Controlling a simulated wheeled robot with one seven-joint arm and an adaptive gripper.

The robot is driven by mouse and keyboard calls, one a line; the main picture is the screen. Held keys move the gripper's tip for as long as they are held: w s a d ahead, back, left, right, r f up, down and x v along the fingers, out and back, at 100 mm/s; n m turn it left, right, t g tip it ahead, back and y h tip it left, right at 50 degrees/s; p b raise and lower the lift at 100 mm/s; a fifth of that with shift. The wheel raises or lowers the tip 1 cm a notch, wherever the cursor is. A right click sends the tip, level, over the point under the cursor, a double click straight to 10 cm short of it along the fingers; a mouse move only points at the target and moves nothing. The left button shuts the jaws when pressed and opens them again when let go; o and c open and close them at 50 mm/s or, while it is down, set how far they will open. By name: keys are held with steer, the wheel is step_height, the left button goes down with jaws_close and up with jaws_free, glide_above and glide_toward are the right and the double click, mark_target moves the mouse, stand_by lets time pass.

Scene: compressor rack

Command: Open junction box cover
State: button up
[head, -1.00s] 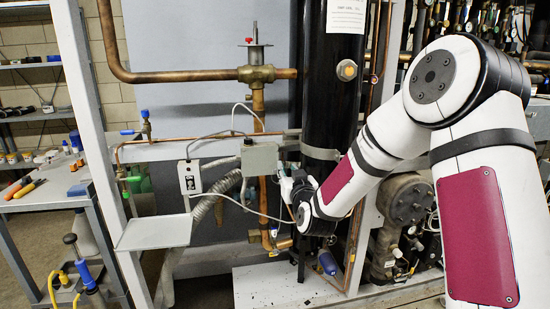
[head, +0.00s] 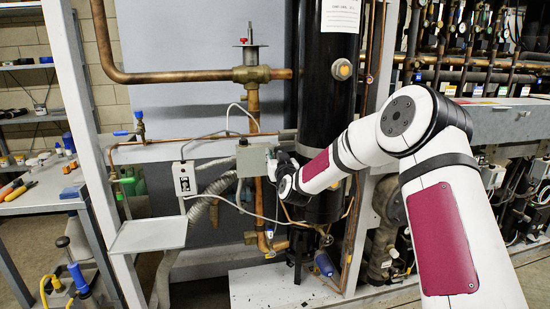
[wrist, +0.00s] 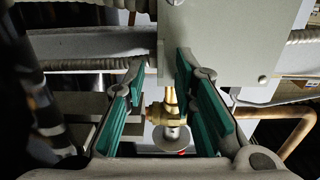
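The junction box is a small grey box (head: 252,161) in front of the grey panel, left of the black cylinder. Its cover looks closed in the head view. My gripper (head: 271,161) is at the box's right side, its fingertips partly hidden. In the wrist view, a pale grey face with small screws, likely the junction box (wrist: 225,35), fills the top right. My gripper's green-padded fingers (wrist: 160,75) are spread apart. The right fingertip overlaps the face and the left lies beyond its edge. I cannot tell whether either touches it.
A white switch box (head: 185,179) with cables hangs to the left, above a small grey shelf (head: 150,234). The black cylinder (head: 322,100) stands close behind my wrist. Copper pipes (head: 256,110) and a brass valve (head: 249,75) are near the box.

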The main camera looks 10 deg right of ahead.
jaws_close()
steer(key=shift+s+a, duration=0.1)
steer(key=shift+s, duration=0.05)
